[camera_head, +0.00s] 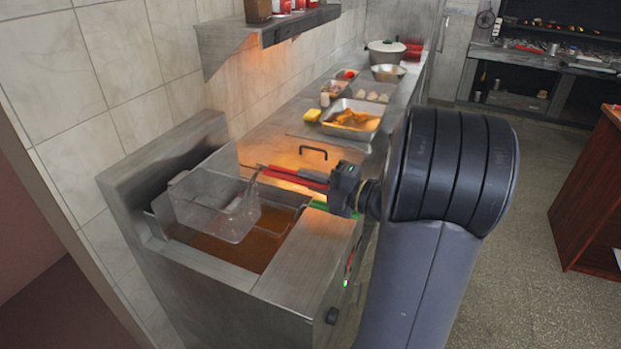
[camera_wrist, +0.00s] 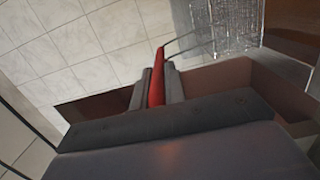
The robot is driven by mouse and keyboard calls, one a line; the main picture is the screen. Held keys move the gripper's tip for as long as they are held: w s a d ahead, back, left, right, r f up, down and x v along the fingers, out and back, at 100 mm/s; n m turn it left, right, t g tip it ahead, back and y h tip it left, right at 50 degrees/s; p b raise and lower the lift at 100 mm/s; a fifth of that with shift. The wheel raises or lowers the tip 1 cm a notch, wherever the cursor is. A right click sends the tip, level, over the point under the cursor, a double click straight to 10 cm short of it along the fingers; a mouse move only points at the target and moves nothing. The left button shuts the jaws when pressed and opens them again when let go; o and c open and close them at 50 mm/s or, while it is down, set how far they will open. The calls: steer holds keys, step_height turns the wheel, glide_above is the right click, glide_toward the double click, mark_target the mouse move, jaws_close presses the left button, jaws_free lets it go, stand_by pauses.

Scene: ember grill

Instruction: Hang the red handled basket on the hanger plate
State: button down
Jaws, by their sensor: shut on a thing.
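The basket (camera_head: 213,209) is a wire mesh fryer basket with a red handle (camera_head: 296,179). It hangs over the left part of the fryer's oil well (camera_head: 234,250) in the head view. My gripper (camera_head: 335,187) is shut on the red handle from the right. In the wrist view the red handle (camera_wrist: 156,85) sits between my gripper's fingers (camera_wrist: 157,89), and part of the mesh (camera_wrist: 228,22) shows at the top. The upright back panel (camera_head: 165,150) of the fryer stands behind the basket. I cannot tell whether the basket touches it or any hanger plate.
A wall shelf (camera_head: 268,30) juts out above. The floor (camera_head: 530,190) to the right is open, with a reddish cabinet (camera_head: 590,190) at the edge.

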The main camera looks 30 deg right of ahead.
steer(key=shift+f, duration=0.55)
steer(key=c, duration=1.4)
jaws_free()
steer(key=shift+o, duration=0.2)
steer(key=b+v, duration=0.1)
steer(key=v, duration=0.9)
steer(key=shift+s+d, duration=0.2)
steer(key=shift+s, duration=0.15)
steer(key=shift+a, duration=0.1)
